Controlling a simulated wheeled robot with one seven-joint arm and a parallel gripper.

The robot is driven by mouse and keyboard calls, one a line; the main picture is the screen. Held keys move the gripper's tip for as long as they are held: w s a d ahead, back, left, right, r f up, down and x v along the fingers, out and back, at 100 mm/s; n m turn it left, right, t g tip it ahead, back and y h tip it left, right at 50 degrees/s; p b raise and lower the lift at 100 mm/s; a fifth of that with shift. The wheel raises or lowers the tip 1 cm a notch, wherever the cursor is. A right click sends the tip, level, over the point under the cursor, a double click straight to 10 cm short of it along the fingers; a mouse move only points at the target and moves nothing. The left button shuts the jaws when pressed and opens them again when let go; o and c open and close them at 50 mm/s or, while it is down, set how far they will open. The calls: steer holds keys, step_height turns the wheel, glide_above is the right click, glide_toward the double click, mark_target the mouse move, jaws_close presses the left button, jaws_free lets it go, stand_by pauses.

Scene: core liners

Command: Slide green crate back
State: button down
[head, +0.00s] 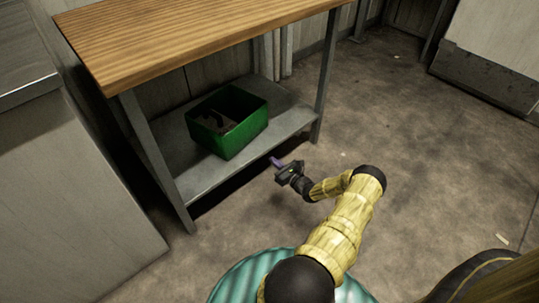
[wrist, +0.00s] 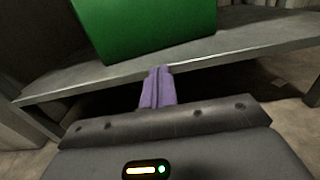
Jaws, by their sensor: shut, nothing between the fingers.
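The green crate (head: 241,139) sits on the lower metal shelf of a workbench, turned at an angle, with a front corner close to the shelf's front edge. Some dark and brown items lie inside it. My gripper (head: 276,162) is in front of the shelf, to the right of the crate and apart from it. In the wrist view the crate (wrist: 145,25) is ahead, above the purple fingers (wrist: 157,88). The fingers are shut together and hold nothing. Their tips appear near the shelf's front edge.
The lower shelf (head: 205,178) has bare room left of and behind the crate. The wooden bench top (head: 200,35) overhangs it, and a metal leg (head: 325,75) stands at the right. A grey cabinet (head: 75,190) is at left. The concrete floor (head: 420,150) to the right is mostly clear.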

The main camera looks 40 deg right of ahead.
steer(key=a+r+n+g+y+p, duration=0.2)
steer(key=a+r+n+g+y, duration=0.35)
steer(key=a+r+n, duration=0.5)
steer(key=a+r+n+g+y+p, duration=0.2)
steer(key=a+r+n+g+y, duration=0.35)
steer(key=a, duration=0.85)
steer(key=s+a+r+n+g+h+p, duration=0.1)
steer(key=s+a+r+n+h+p, duration=0.1)
steer(key=s+r+n, duration=0.4)
steer(key=s+a+r+n+g+h+p, duration=0.2)
steer(key=s+a+r+n+h, duration=0.2)
steer(key=r, duration=0.8)
steer(key=s+a+r+n+g+h+p, duration=0.1)
steer(key=s+a+r+n+h+p, duration=0.1)
steer(key=s+r+n+h, duration=0.4)
steer(key=s+a+r+n, duration=0.1)
steer(key=s+r+n, duration=0.2)
steer(key=shift+s+a, duration=0.15)
steer(key=shift+s, duration=0.25)
steer(key=shift+w+r, duration=0.1)
